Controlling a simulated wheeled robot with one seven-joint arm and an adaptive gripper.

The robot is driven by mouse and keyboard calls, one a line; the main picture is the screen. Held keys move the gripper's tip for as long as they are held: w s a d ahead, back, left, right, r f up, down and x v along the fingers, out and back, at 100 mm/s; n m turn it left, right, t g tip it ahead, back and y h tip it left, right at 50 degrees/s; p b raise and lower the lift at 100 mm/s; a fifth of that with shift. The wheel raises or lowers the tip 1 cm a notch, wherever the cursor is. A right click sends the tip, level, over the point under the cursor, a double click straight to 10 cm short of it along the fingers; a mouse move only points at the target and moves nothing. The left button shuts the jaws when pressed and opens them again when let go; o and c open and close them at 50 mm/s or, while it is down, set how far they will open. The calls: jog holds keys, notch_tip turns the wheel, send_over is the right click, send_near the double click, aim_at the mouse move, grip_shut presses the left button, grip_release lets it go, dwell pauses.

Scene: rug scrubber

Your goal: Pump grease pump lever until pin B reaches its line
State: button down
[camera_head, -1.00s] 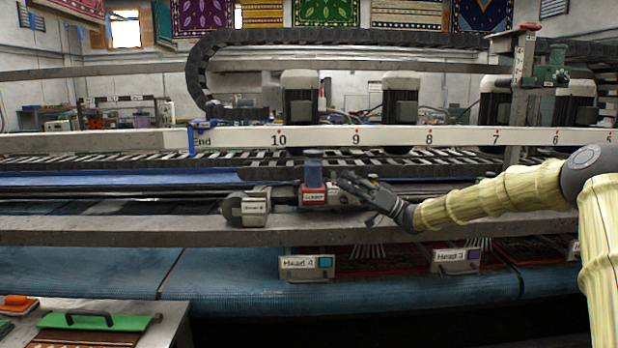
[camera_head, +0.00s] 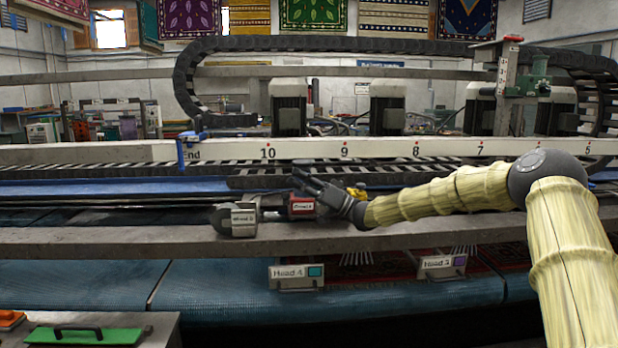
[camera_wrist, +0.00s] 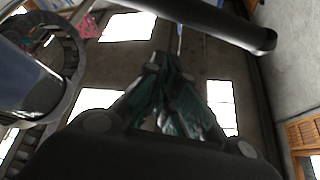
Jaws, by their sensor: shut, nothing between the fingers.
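The red labelled pump block (camera_head: 302,206) sits on the rail in the middle of the head view. My gripper (camera_head: 300,180) is just above and beside it, covering part of it; I cannot tell whether they touch. In the wrist view my gripper (camera_wrist: 160,62) has its fingertips together with nothing held. A dark rounded bar (camera_wrist: 225,28), perhaps the pump lever, crosses the top of that view beyond the fingertips. A blue-grey cylinder (camera_wrist: 28,85) with a dark ring stands close on the left. I cannot make out pin B or its line.
A grey labelled unit (camera_head: 236,219) is left of the red block on the rail (camera_head: 400,238). A white numbered beam (camera_head: 380,147) runs behind. Head 4 (camera_head: 296,276) and Head 3 (camera_head: 441,265) boxes are below. A table with a green scrubber (camera_head: 85,336) is at lower left.

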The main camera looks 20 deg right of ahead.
jog(key=f, duration=0.1)
jog(key=s+f, duration=0.1)
jog(key=shift+a+f+p, duration=0.3)
jog(key=shift+w, duration=0.1)
notch_tip(320, 180, down, 7)
jog(key=s+n+g+y+b, duration=0.1)
jog(key=s+n+b, duration=0.1)
jog(key=b, duration=0.3)
jog(key=shift+s+a+n+g+b, duration=0.3)
jog(key=shift+a+g+b, duration=0.05)
jog(key=shift+g, duration=0.05)
